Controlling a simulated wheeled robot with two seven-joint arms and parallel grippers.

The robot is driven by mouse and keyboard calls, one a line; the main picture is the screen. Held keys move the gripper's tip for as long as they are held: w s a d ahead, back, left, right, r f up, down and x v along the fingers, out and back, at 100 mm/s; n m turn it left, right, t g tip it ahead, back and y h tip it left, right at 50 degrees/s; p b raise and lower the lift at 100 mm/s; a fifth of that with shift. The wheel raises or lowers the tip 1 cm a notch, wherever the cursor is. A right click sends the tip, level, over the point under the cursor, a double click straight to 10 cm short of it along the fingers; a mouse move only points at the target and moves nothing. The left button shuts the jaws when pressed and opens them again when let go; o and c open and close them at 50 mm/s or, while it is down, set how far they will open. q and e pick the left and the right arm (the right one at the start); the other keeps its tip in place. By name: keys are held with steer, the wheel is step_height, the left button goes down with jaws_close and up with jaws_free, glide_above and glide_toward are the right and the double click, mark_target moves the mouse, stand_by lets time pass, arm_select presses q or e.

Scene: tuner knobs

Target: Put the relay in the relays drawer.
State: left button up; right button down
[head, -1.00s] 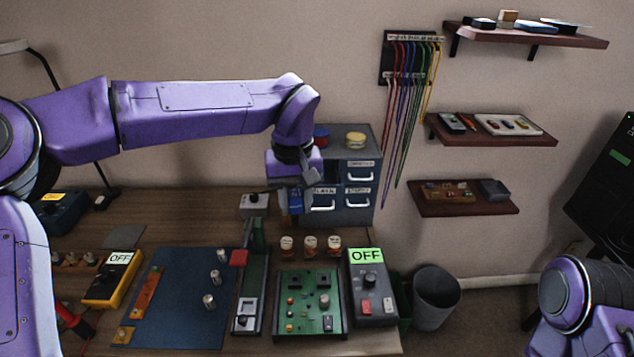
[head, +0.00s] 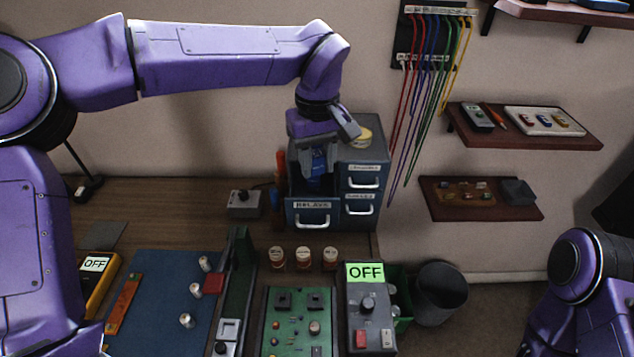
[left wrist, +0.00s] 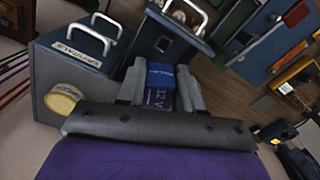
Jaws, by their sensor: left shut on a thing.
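The relay is a small blue box (head: 317,164) marked 12 V in the left wrist view (left wrist: 160,84). My left gripper (head: 318,174) points down and is shut on it, with a grey finger on each side. The relays drawer (head: 312,212), labelled RELAYS, is pulled out at the lower left of the grey-blue cabinet (head: 367,150). The relay is over the drawer's opening behind its front panel; its lower end is partly hidden, so I cannot tell how deep it reaches. The open drawer also shows in the left wrist view (left wrist: 160,42). My right gripper is out of view.
A yellow-lidded jar (head: 361,136) stands on the cabinet, close to the gripper. A grey switch box (head: 244,203) stands left of the drawer. Several small jars (head: 303,258) stand in front. Coloured cables (head: 425,90) hang on the wall to the right.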

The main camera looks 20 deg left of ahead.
mark_target(314, 156)
arm_select(q)
steer(key=f, duration=0.8)
steer(key=shift+s+a+f+p, duration=0.25)
steer(key=shift+a+f+p, duration=0.1)
steer(key=shift+f+p, duration=0.05)
steer(key=shift+d, duration=0.1)
steer(key=shift+s+f, duration=0.1)
steer(key=shift+f, duration=0.05)
steer(key=o, duration=1)
step_height(314, 156, up, 12)
steer(key=shift+r, duration=0.15)
